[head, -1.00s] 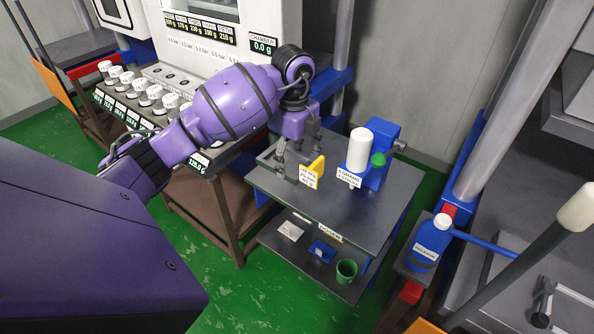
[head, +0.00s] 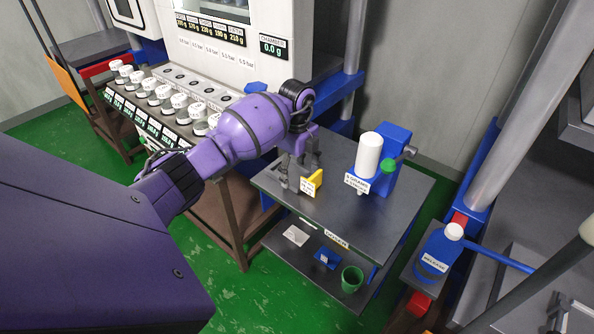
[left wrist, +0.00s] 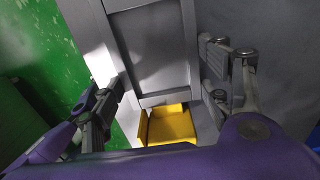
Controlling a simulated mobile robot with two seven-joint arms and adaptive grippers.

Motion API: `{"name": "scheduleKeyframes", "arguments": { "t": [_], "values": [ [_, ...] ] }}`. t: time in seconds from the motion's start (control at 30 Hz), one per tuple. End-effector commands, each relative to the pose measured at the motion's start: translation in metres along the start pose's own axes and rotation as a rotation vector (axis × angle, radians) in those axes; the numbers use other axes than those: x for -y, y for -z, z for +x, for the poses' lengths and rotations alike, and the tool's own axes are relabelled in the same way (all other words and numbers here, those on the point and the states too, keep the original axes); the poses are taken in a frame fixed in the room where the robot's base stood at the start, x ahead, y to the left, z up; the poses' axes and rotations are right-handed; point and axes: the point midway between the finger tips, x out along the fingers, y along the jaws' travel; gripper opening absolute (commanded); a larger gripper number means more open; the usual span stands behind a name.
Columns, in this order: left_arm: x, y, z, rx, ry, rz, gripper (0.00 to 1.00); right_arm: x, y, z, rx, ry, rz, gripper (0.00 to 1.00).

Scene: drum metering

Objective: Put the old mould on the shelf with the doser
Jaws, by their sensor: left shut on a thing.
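My left gripper (head: 298,178) is shut on a yellow piece with a white label (head: 312,182), which I take to be the old mould. It is at or just above the left part of the dark doser table's top (head: 400,195); I cannot tell if it touches. The left wrist view shows the yellow piece (left wrist: 170,125) between the fingers, partly hidden by my wrist. The doser (head: 368,155), a white cylinder on a blue body with a green knob, stands right of it. My right gripper is not in view.
The table's lower shelf (head: 318,277) holds a white flat piece (head: 296,235), a blue block (head: 327,258) and a green cup (head: 351,279). Left stands a rack with several white-lidded jars (head: 160,95). A blue bottle (head: 438,252) stands at the right. The tabletop's front right is clear.

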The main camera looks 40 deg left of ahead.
Motion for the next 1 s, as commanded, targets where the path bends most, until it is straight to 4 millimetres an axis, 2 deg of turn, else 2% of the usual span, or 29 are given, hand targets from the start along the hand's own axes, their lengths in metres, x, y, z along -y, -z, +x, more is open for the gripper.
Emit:
{"name": "scheduleKeyframes", "arguments": {
  "t": [0.27, 0.3, 0.43, 0.8, 0.87, 1.0],
  "values": [
    [0.001, 0.000, -0.001, 0.001, 0.003, 0.000, 0.17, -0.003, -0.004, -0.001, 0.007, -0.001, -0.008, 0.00],
    [0.000, 0.000, 0.001, 0.001, 0.001, 0.000, 0.71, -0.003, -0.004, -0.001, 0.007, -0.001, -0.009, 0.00],
    [0.000, 0.000, 0.001, 0.001, 0.002, 0.000, 0.88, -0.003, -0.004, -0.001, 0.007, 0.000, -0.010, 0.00],
    [0.001, 0.000, -0.001, 0.000, 0.002, 0.000, 0.89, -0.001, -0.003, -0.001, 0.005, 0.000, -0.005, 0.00],
    [0.001, 0.000, -0.005, 0.001, 0.004, 0.001, 0.89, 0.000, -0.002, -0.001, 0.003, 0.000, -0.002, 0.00],
    [0.002, -0.001, -0.026, 0.003, 0.006, 0.002, 0.89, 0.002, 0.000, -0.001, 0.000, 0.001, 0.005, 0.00]
  ]
}}
